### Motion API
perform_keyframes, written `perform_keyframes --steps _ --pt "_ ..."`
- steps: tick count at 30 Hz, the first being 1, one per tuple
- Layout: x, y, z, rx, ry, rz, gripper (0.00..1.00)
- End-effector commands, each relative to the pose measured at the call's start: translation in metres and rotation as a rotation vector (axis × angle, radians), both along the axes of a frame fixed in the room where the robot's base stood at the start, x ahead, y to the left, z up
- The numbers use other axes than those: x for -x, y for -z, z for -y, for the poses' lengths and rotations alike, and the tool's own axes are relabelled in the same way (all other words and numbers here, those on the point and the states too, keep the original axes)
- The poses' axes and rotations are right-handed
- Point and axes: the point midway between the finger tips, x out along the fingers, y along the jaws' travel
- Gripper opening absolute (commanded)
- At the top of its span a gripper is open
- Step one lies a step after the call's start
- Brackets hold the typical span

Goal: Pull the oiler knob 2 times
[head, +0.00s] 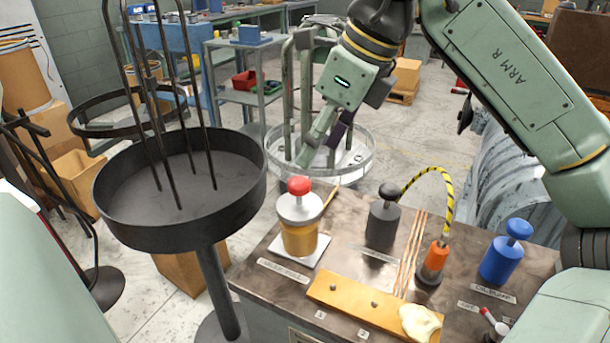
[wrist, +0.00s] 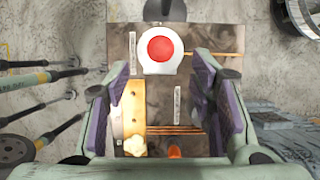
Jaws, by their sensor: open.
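An amber jar (head: 299,238) with a pale metal lid and a red knob (head: 299,186) stands on a white plate at the left end of the bench; it looks like the oiler. Its small label is not readable. My gripper (head: 328,142) is open and empty, above and beyond the jar in the head view. In the wrist view the red knob (wrist: 160,49) and pale lid (wrist: 161,68) show ahead of the open fingers (wrist: 168,95), a little above their middle. Nothing touches the knob.
A dark grey pot with a black knob (head: 384,224), an orange fitting (head: 434,262) with a striped cable, and a blue pot (head: 500,262) stand to the right. A yellow bar (head: 350,306) and a cloth (head: 420,323) lie in front. A black coiler pan (head: 113,222) stands left.

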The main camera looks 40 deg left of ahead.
Motion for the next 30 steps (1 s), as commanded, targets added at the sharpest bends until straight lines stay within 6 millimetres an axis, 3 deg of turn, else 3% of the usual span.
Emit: perform_keyframes --steps 6,12,24,30 --pt "0.004 0.039 -0.016 0.000 -0.003 -0.004 0.50" --pt "0.006 0.063 -0.026 -0.001 -0.001 -0.002 0.50" --pt "0.007 0.070 -0.029 0.000 0.000 -0.002 0.50" --pt "0.007 0.070 -0.029 0.000 0.000 -0.002 0.37"
